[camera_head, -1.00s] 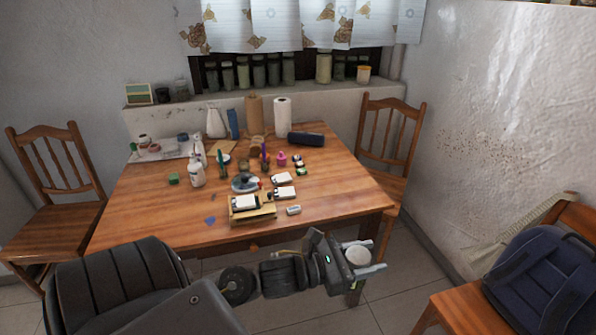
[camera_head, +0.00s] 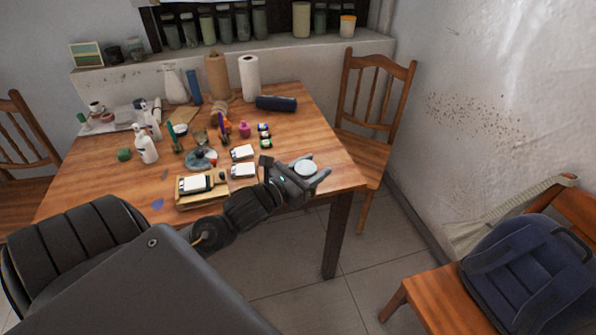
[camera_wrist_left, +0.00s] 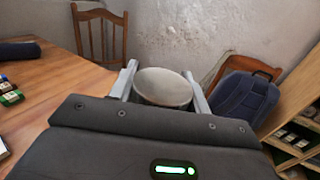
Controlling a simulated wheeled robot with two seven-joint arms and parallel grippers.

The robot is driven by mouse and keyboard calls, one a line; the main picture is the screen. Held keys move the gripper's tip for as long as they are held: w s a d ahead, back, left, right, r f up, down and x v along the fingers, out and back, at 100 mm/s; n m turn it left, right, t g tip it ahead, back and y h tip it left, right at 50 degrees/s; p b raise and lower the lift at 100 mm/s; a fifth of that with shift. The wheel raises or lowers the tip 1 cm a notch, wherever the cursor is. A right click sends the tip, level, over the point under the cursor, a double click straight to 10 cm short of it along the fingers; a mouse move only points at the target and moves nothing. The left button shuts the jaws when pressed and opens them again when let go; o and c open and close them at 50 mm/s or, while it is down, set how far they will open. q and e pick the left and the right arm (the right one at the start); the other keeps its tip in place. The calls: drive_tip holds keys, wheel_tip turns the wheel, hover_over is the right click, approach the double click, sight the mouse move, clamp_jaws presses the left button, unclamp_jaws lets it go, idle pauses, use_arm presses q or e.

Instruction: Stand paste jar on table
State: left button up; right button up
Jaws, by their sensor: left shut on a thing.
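The paste jar, white and round-topped, is between the fingers of my left gripper (camera_head: 312,174) in the head view. Its pale top (camera_head: 306,168) faces up toward the head camera. In the left wrist view the jar (camera_wrist_left: 164,88) sits between the two grey fingers, which are shut on it. The wooden table (camera_head: 318,140) lies behind and to the left. In the head view the gripper and jar overlap the table's right front part; whether the jar touches the table I cannot tell. My right gripper is not in view.
Bottles, small boxes, a wooden tray (camera_head: 203,203) and a dark blue roll (camera_head: 276,103) crowd the table's left and middle. The table's right part is mostly bare. A wooden chair (camera_head: 372,110) stands at the right; a blue backpack (camera_head: 530,260) rests on another chair.

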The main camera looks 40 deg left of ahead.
use_arm(q)
drive_tip(key=w+a+f+n+y+p, duration=0.1)
drive_tip(key=w+a+f+n+y, duration=0.25)
drive_tip(key=w+a, duration=0.6)
drive_tip(key=shift+m, duration=0.45)
drive_tip(key=w+a+f, duration=0.1)
drive_tip(key=f, duration=0.2)
drive_tip(key=w+a+f, duration=0.1)
drive_tip(key=a+f, duration=0.1)
drive_tip(key=w+a+f+p, duration=0.1)
drive_tip(key=f, duration=0.2)
drive_tip(key=shift+a+f, duration=0.2)
drive_tip(key=shift+f, duration=0.6)
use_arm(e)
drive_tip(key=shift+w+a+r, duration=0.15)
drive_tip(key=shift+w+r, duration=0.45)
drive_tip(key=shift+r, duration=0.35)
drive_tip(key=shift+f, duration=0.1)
use_arm(q)
drive_tip(key=o, duration=1)
drive_tip(key=shift+f, duration=0.1)
drive_tip(key=shift+o, duration=1.1)
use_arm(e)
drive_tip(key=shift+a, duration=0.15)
